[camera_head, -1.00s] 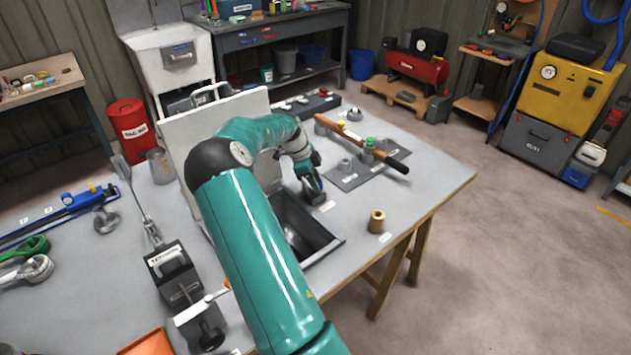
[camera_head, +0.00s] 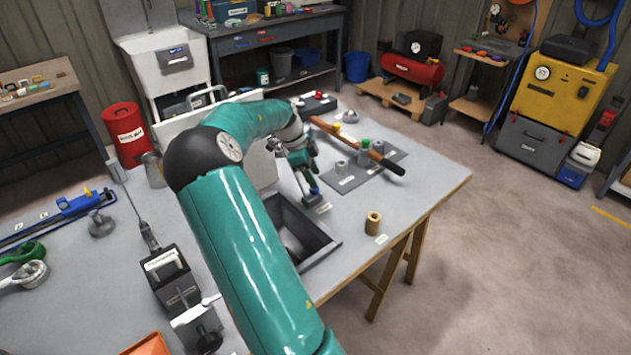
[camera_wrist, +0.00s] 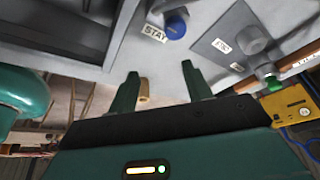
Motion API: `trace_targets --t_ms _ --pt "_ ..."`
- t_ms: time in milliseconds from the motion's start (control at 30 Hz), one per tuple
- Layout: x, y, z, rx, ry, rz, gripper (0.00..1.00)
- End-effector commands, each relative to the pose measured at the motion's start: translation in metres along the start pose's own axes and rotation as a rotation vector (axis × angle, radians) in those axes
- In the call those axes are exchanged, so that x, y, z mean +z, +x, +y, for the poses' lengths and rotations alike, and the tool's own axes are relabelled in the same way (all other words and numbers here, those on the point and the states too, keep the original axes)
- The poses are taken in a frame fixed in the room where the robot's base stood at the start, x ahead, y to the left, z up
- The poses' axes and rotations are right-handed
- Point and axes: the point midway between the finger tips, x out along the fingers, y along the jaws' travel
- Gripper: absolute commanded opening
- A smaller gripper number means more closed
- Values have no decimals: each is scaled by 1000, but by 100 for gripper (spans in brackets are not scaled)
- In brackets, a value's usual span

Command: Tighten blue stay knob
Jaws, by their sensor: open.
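The blue stay knob (camera_wrist: 176,27) shows in the wrist view, right of a white label reading STAY (camera_wrist: 154,33). In the head view it is a small blue spot (camera_head: 312,198) at the right rim of the dark open hatch (camera_head: 330,246). A pale raised panel (camera_head: 268,168) stands behind the hatch, mostly hidden by my arm. My gripper (camera_wrist: 160,78) is open, with nothing between its fingers. The knob lies beyond the fingertips and appears apart from them. In the head view my gripper (camera_head: 304,170) is just above the knob.
A brown cylinder (camera_head: 373,223) stands near the table's right edge. Behind it, a long wooden-handled tool (camera_head: 372,153) lies across a grey plate with small fittings. Clamp-like tools (camera_head: 172,280) crowd the left side. The right front tabletop is mostly clear.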

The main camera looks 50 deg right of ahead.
Motion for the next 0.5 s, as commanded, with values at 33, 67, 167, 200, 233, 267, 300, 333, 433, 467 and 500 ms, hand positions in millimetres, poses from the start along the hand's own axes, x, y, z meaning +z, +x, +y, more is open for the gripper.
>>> trace_targets --t_ms 33,67,167,200,233,267,300,333,433,467,500 --pt "-4 -8 8 -1 -1 -3 50" --pt "-6 -13 12 -2 -1 -3 50" --pt "-14 -25 28 0 -2 -3 50" --pt "-17 -27 36 1 -2 -2 50" --pt "-19 -29 42 1 -2 -3 50" --pt "-21 -31 48 2 -3 -4 50" --pt "-23 -34 55 1 -4 -3 50" --pt "-25 -35 61 1 -3 -3 50" --pt "-31 -42 78 -1 -3 -3 50" --pt "-33 -43 83 0 -2 -3 50" --pt "-35 -44 89 1 -4 -3 50"
